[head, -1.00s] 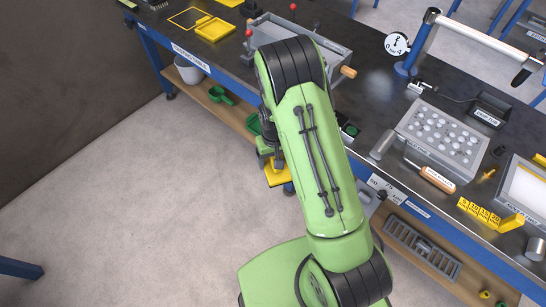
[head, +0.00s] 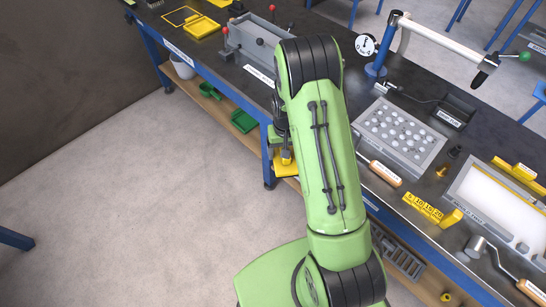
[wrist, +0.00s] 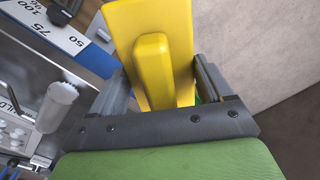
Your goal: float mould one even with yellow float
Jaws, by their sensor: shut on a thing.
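The yellow float (wrist: 172,30) is a flat yellow plate with a raised yellow grip. In the wrist view my gripper (wrist: 165,90) is shut on that grip. In the head view the float (head: 285,167) hangs beside the front edge of the bench, and the gripper (head: 283,145) is partly hidden by my green arm. A long grey box with red knobs (head: 250,58) stands on the bench up and left of the float, with a white label at its front. It may be mould one, but I cannot read the label. My arm hides part of the bench near it.
The floor at left is clear.

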